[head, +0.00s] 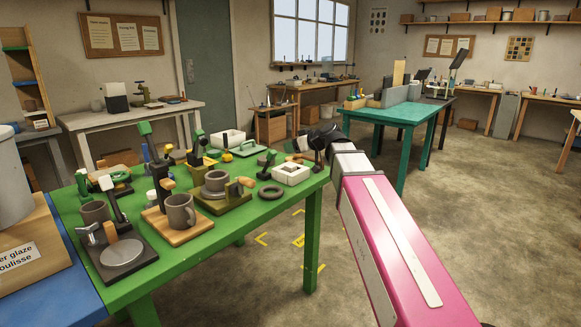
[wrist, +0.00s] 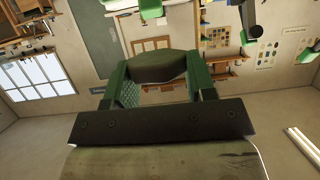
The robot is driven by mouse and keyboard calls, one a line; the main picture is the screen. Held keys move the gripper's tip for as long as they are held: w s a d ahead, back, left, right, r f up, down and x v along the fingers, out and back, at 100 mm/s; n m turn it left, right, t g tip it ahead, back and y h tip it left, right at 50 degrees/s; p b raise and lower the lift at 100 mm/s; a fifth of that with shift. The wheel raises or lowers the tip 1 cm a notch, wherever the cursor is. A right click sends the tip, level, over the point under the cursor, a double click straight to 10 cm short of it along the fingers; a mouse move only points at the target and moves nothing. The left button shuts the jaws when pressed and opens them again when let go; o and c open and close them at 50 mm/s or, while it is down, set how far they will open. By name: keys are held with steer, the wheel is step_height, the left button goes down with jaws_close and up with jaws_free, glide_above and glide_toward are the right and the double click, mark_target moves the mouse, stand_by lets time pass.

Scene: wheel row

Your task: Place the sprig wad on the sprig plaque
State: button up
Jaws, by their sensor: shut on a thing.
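In the wrist view my gripper (wrist: 158,80) has its two green fingers closed on a dark grey-brown lump, which looks like the sprig wad (wrist: 160,67). In the head view my gripper (head: 318,143) is at the far right end of the green table, at the end of the pink arm. The wad is hard to make out there. A small white block with a dark recess (head: 291,174) sits near the table's right edge, just below and left of my gripper; it may be the sprig plaque, but I cannot tell for sure.
The green table (head: 143,283) is crowded with mugs, stands and tools. A grey mug (head: 180,212) stands on a wooden board at the front. A dark ring (head: 270,191) lies beside the white block. A white open box (head: 228,138) is farther back.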

glide_above(292, 165)
step_height(292, 165, down, 7)
steer(key=shift+s+r, duration=0.1)
steer(key=shift+s, duration=0.05)
steer(key=shift+f, duration=1.9)
steer(key=shift+f, duration=0.1)
steer(key=o, duration=0.9)
steer(key=shift+o, duration=0.2)
steer(key=shift+f, duration=0.1)
steer(key=v, duration=1.1)
